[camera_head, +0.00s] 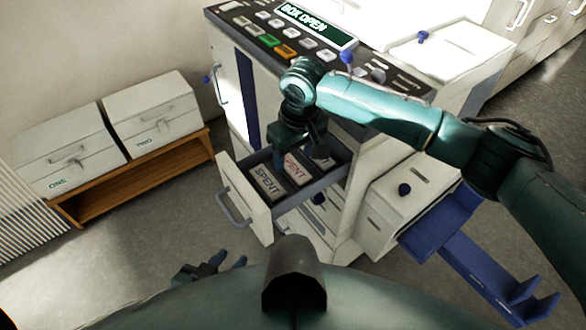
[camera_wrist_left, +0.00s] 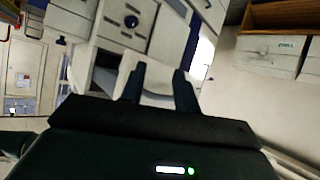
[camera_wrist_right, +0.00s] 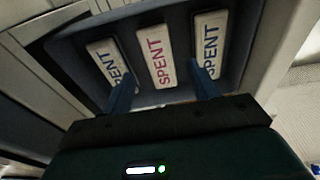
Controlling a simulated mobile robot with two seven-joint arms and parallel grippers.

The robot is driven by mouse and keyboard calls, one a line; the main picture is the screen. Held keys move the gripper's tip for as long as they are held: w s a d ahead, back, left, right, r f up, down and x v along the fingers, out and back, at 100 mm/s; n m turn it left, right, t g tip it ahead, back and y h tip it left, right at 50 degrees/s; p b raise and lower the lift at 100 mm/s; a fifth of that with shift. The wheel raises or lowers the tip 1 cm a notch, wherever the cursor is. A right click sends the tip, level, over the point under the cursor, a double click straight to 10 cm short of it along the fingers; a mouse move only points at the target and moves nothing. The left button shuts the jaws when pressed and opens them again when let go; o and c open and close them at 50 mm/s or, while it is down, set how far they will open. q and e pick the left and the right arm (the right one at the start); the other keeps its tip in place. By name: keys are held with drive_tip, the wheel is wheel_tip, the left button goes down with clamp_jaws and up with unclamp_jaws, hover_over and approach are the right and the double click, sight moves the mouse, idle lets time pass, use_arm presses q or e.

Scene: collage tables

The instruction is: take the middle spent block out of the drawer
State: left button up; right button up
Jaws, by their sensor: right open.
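The open drawer (camera_head: 243,200) holds three white blocks marked SPENT, side by side. The middle spent block (camera_head: 293,168) has red lettering; in the right wrist view the middle spent block (camera_wrist_right: 155,58) lies between two blocks with dark blue lettering. My right gripper (camera_head: 300,154) is over the drawer, fingers pointing down, and hides part of the middle and right blocks. In the right wrist view my right gripper (camera_wrist_right: 163,88) is open and empty, its fingers spread to either side of the middle block's near end. My left gripper (camera_head: 212,268) is low, left of the cabinet, open and empty.
The drawer's handle (camera_head: 232,210) sticks out at the left. Boxes ONE (camera_head: 62,160) and TWO (camera_head: 150,118) stand on a wooden bench. A blue bracket (camera_head: 470,260) stands at the right.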

sight(293, 166)
drive_tip(key=shift+w+a+f, duration=0.1)
drive_tip(key=shift+w+f, duration=0.05)
drive_tip(key=shift+f, duration=1.8)
drive_tip(key=shift+c, duration=0.6)
drive_tip(key=c, duration=0.9)
drive_tip(key=shift+r, duration=0.1)
drive_tip(key=shift+c, duration=0.2)
